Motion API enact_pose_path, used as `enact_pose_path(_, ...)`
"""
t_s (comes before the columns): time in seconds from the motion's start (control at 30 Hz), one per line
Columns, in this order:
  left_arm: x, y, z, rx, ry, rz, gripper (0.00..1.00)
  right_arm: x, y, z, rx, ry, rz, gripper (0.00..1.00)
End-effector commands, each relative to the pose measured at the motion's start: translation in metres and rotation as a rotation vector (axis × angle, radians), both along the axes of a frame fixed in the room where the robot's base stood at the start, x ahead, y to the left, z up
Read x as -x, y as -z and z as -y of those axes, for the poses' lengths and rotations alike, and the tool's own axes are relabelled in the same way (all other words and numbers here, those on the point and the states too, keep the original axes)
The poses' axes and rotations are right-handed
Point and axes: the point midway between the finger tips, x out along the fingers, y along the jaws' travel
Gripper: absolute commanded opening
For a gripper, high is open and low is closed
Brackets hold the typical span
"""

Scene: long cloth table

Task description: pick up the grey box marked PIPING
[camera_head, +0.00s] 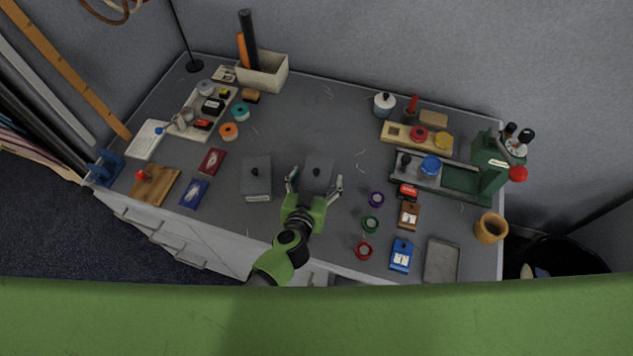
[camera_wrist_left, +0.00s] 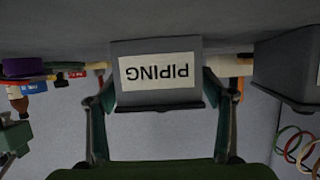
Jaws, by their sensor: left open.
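The grey box marked PIPING (camera_head: 318,171) stands on the table near the front edge, with a dark knob on its lid. In the left wrist view its white label (camera_wrist_left: 160,80) reads upside down. My left gripper (camera_head: 314,184) is open, with one finger on each side of the box's near part. In the left wrist view the fingers (camera_wrist_left: 160,112) flank the box, with narrow gaps and no clear contact. A second grey box (camera_head: 256,180) stands to the left; it shows at the right of the wrist view (camera_wrist_left: 285,70), its label mostly out of sight. My right gripper is not in view.
Purple (camera_head: 376,199), green (camera_head: 370,225) and red (camera_head: 364,251) spools lie to the right. Red (camera_head: 212,162) and blue (camera_head: 194,194) card packs lie at left. A green machine (camera_head: 452,181) stands far right.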

Motion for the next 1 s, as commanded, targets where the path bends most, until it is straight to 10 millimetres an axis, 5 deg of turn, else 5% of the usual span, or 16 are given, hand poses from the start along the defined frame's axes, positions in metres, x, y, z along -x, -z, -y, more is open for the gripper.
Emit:
enact_pose_path(0.1, 0.000, 0.000, 0.000, 0.000, 0.000, 0.000, 0.74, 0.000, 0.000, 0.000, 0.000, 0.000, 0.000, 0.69)
enact_pose_path(0.4, 0.000, 0.000, 0.000, 0.000, 0.000, 0.000, 0.00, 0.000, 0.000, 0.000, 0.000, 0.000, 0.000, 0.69)
enact_pose_path(1.0, 0.000, -0.014, 0.000, 0.000, 0.001, 0.003, 0.00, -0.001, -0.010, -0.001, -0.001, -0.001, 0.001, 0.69)
